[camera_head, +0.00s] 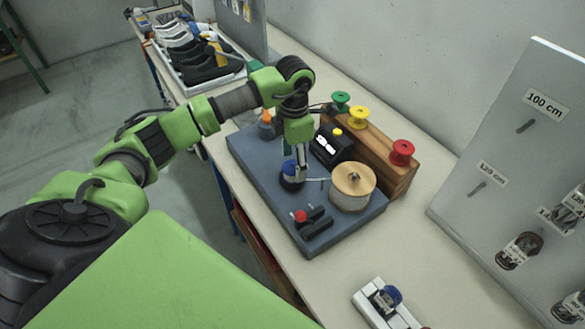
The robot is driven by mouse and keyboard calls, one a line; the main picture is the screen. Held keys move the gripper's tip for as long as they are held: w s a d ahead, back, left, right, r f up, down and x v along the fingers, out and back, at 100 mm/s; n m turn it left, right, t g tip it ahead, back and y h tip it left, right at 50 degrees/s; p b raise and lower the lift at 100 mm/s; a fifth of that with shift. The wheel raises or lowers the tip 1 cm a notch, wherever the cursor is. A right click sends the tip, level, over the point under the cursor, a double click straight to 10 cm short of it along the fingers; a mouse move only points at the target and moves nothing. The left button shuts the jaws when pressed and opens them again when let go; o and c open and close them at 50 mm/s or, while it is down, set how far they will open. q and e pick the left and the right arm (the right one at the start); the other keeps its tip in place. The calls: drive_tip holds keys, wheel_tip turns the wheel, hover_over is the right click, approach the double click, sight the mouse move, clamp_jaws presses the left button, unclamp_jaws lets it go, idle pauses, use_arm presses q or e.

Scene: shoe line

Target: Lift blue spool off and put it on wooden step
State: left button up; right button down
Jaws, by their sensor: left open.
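The blue spool (288,173) stands on the dark grey base plate (252,150), toward its left-middle, partly hidden by my left gripper. My left gripper (300,168) points down right at the blue spool, with its fingers open. I cannot tell whether they touch the spool. The wooden step (384,161) stands along the back right of the plate. It carries a green spool (341,99), a yellow spool (357,117) and a red spool (402,151) in a row. My right gripper is not in view.
A large wooden-topped reel (352,186) stands just right of the blue spool. A black box (331,146) with a yellow knob and a red-knobbed part (301,216) are also on the plate. A white holder (386,303) lies in front, and a label board (515,170) stands right.

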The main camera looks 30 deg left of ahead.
use_arm(q)
drive_tip(key=shift+f+p, duration=0.3)
drive_tip(key=shift+f, duration=1.15)
drive_tip(key=c, duration=1.3)
drive_tip(key=shift+r, duration=0.1)
